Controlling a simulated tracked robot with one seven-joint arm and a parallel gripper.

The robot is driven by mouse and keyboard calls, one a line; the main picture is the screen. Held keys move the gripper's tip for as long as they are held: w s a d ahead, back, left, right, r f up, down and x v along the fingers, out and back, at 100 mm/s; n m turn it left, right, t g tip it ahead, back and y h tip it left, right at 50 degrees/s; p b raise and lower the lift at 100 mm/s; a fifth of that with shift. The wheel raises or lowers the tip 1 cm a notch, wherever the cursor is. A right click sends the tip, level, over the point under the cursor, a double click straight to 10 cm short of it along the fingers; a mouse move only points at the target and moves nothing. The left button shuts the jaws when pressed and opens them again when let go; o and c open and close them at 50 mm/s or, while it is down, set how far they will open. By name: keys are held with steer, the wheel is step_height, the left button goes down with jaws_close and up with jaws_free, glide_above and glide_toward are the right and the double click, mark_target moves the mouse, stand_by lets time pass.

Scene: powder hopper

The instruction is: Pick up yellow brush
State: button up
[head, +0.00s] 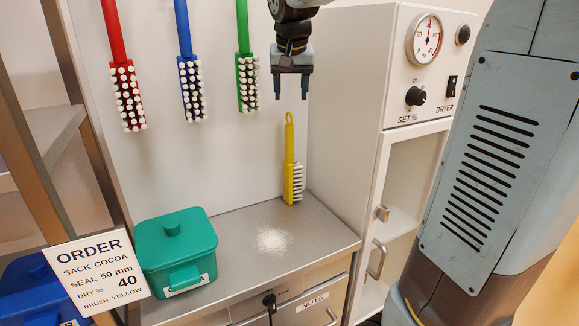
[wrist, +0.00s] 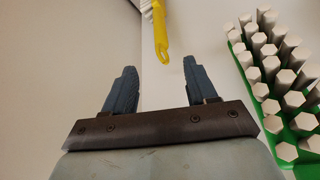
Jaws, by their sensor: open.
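The yellow brush (head: 292,178) stands upright against the back panel at the rear of the metal counter in the head view, bristles low and facing right, with a looped handle on top. My gripper (head: 291,92) is above the brush handle, apart from it, jaws open and empty. In the wrist view my gripper (wrist: 158,85) shows two separated fingers with nothing between them. The yellow brush handle (wrist: 161,38) appears beyond the fingertips, and its bristled end is cut off at the top edge.
Red (head: 127,95), blue (head: 191,88) and green (head: 247,82) brushes hang on the panel to the left. A teal lidded box (head: 176,258) and a white powder patch (head: 273,240) are on the counter. The dryer cabinet (head: 343,110) stands close on the right. An order card (head: 97,273) reads brush yellow.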

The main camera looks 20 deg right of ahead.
mark_target(289, 125)
steer(key=x, duration=1.4)
steer(key=shift+w, duration=0.2)
jaws_close()
stand_by(0.4)
